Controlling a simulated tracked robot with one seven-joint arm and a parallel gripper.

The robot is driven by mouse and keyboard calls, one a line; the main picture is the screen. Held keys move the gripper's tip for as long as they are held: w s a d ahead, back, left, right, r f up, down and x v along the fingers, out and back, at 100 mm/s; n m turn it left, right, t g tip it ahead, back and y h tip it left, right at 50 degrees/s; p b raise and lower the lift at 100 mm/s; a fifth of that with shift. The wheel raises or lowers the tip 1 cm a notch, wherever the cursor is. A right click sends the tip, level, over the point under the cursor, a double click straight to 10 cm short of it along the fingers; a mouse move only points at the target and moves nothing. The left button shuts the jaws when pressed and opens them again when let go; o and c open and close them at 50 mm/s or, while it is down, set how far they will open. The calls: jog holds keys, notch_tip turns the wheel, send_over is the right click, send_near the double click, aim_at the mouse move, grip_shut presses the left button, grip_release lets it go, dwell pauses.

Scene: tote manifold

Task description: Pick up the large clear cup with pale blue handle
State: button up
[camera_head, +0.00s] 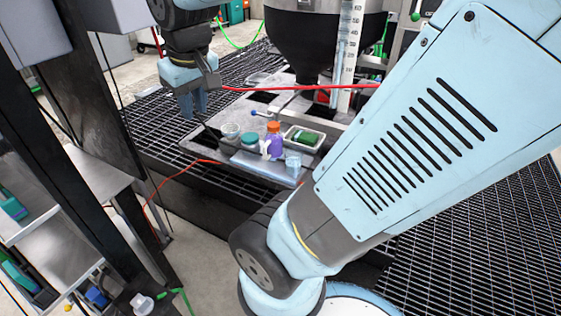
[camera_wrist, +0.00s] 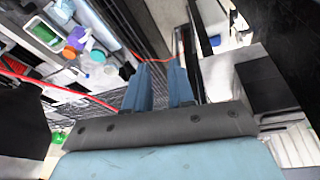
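A clear cup (camera_head: 230,130) stands at the left of a group of small items on a grey work surface. My gripper (camera_head: 193,103) points down, to the left of and above the group, apart from both cups. Its two blue fingers (camera_wrist: 161,85) are spread, with nothing between them.
Beside the clear cup are a teal-topped jar (camera_head: 249,139), a purple bottle with an orange cap (camera_head: 274,143) and a white tray (camera_head: 316,142) holding something green. A dark hopper (camera_head: 322,45) and red hose (camera_head: 290,87) are close behind. Black grating (camera_head: 150,120) surrounds the surface.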

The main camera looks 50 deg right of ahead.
jog(key=w+d+f+n+g+h, duration=0.1)
jog(key=w+d+f+g, duration=0.3)
jog(key=w+f, duration=0.4)
jog(key=n+g+h, duration=0.9)
jog(key=n+h, duration=0.1)
jog(key=h, duration=0.3)
send_near(300, 172)
jog(key=s, duration=0.1)
jog(key=s+r, duration=0.1)
jog(key=s, duration=0.1)
jog(key=s+r, duration=0.1)
jog(key=s, duration=0.1)
jog(key=shift+s+d+r, duration=0.2)
jog(key=shift+d+r, duration=0.05)
jog(key=shift+d, duration=0.15)
jog(key=shift+r+x, duration=0.15)
jog(key=shift+x, duration=0.7)
jog(key=shift+r+x, duration=0.2)
jog(key=shift+x, duration=0.65)
jog(key=shift+r+x, duration=0.15)
jog(key=shift+x, duration=0.75)
jog(key=shift+w, duration=0.1)
grip_shut()
